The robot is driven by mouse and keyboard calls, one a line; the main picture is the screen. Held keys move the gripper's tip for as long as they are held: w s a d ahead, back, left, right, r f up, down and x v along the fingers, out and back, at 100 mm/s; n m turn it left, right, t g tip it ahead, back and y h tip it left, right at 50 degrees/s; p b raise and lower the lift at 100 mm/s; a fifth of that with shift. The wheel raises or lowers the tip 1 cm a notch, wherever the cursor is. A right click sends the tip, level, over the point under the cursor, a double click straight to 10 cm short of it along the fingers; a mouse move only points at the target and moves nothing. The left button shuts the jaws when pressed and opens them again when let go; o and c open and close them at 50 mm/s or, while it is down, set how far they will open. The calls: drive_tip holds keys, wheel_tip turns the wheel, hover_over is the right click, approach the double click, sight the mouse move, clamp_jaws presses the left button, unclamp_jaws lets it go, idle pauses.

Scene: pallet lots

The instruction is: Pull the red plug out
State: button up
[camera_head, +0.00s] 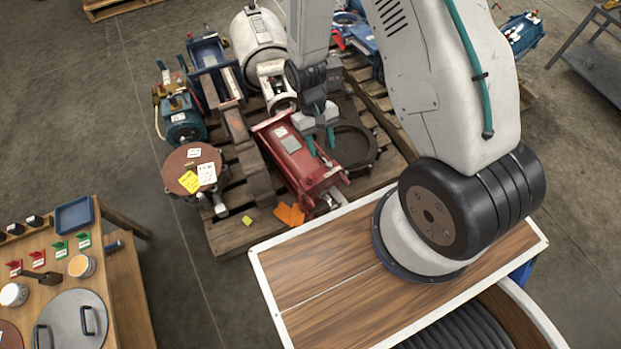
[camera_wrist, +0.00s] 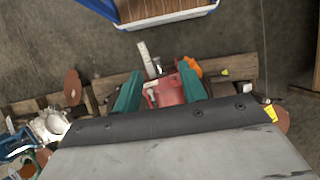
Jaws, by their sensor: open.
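A red machine housing (camera_head: 295,158) with pale labels lies on the wooden pallet. Its near end has a pale metal rod, which also shows in the wrist view (camera_wrist: 147,58). My gripper (camera_head: 321,141) hangs over the right side of this housing, its two teal fingers pointing down. In the wrist view the fingers (camera_wrist: 158,92) are apart, and part of the red housing (camera_wrist: 172,91) shows between and beyond them. Nothing is seen held, and I cannot tell whether the fingers touch anything. I cannot make out a separate red plug; it may be hidden or too small.
The pallet (camera_head: 232,238) is crowded: a white tank (camera_head: 258,40), a brown round flange (camera_head: 191,168) and blue machines stand close by. Orange tags (camera_head: 290,214) lie at its front. A wooden bench (camera_head: 130,285) with tools stands at lower left. Floor at left is clear.

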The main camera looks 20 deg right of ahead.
wheel_tip(320, 180, down, 16)
drive_tip(key=f+t, duration=0.1)
drive_tip(key=t, duration=0.3)
hover_over(309, 176)
drive_tip(key=shift+s+f, duration=0.45)
drive_tip(key=shift+f, duration=0.25)
drive_tip(key=shift+w+t, duration=0.35)
drive_tip(key=shift+t, duration=0.05)
drive_tip(key=shift+f, duration=4.45)
